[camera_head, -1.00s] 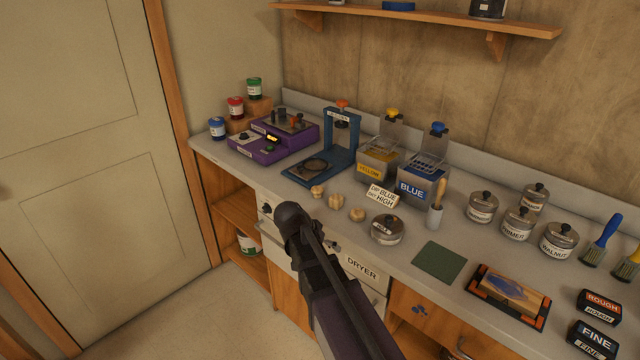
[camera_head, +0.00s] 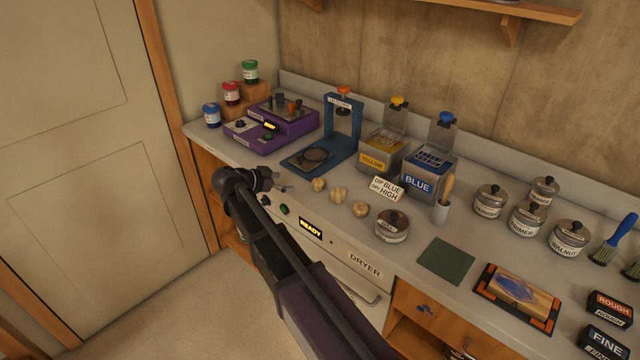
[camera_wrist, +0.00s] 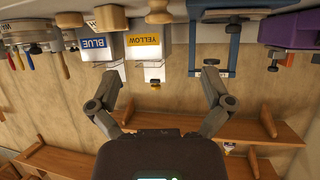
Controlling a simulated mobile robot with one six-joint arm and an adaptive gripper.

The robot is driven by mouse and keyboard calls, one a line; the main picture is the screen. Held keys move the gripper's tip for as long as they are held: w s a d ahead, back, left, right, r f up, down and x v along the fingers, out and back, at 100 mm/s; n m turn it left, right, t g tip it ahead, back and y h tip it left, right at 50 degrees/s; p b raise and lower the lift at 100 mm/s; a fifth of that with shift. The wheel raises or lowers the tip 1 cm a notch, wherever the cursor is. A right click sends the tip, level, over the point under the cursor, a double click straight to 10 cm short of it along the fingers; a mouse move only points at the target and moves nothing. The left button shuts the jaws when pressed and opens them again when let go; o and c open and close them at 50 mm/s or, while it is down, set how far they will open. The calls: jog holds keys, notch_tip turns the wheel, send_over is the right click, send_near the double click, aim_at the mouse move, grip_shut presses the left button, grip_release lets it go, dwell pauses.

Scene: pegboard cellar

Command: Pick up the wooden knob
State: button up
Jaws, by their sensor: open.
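Three small pale wooden knobs stand in a slanted row near the counter's front edge in the head view: a left one (camera_head: 319,184), a middle one (camera_head: 338,194) and a right one (camera_head: 360,209). Which one the task means I cannot tell. My gripper (camera_head: 277,182) is just left of the left knob, above the counter's front edge, and holds nothing. In the wrist view, which is upside down, my gripper's fingers (camera_wrist: 161,76) are spread wide. The knobs show at its top edge (camera_wrist: 158,16), beyond the fingertips.
Behind the knobs stand a blue press (camera_head: 340,140), a yellow-labelled tank (camera_head: 378,158), a blue-labelled tank (camera_head: 428,172) and a "DIP BLUE DRY HIGH" card (camera_head: 388,188). A purple machine (camera_head: 285,122) is back left. The dryer (camera_head: 345,255) is below.

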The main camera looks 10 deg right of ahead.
aim_at(314, 183)
jog(key=shift+d, duration=0.1)
jog(key=shift+b+x, duration=1.9)
jog(key=shift+x, duration=2.4)
jog(key=shift+d+f, duration=0.1)
jog(key=shift+b+x, duration=1.2)
jog(key=shift+x, duration=1.3)
jog(key=c, duration=0.9)
